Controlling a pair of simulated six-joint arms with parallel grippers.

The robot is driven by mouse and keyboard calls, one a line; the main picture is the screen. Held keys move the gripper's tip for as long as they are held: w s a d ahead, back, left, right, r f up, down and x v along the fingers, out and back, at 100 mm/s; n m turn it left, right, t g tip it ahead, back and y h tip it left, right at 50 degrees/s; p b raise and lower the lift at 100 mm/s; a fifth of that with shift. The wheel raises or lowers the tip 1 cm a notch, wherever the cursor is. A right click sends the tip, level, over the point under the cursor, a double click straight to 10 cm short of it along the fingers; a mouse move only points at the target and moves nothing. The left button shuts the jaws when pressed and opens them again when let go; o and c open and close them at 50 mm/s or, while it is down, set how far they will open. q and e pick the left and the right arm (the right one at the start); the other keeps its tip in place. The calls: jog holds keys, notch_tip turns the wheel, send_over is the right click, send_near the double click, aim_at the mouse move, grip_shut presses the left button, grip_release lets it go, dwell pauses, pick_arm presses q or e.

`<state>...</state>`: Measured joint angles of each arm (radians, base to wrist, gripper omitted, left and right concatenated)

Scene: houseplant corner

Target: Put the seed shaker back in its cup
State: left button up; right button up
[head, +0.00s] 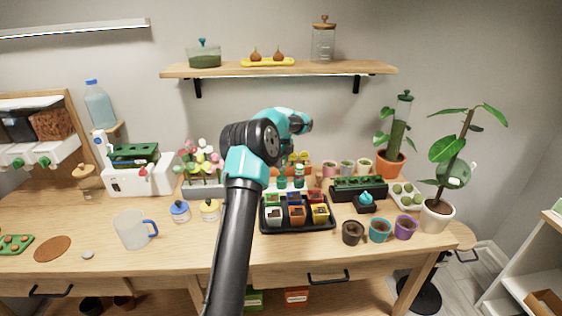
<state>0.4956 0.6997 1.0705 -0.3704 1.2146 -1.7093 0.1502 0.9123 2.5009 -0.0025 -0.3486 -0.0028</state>
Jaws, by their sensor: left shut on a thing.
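My left arm rises through the middle of the head view, and its wrist, with the left gripper (304,122), is above the back of the table. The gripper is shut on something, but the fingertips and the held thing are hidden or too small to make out. I cannot pick out the seed shaker or its cup for certain. Small green-topped containers (298,181) stand just right of my arm. A small teal item (366,197) sits on a dark base to the right. My right gripper is not in view.
A black tray of coloured pots (297,229) lies right of my forearm. Several small pots (380,230) stand near the front right edge. A clear mug (133,230) and lidded jars (180,211) stand left. A wooden shelf (280,70) hangs above the table.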

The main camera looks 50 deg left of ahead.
pick_arm(q)
jog(key=shift+f, duration=2.3)
dwell(0.7)
jog(key=o, duration=1.4)
jog(key=shift+r, duration=0.15)
jog(key=shift+r, duration=3.35)
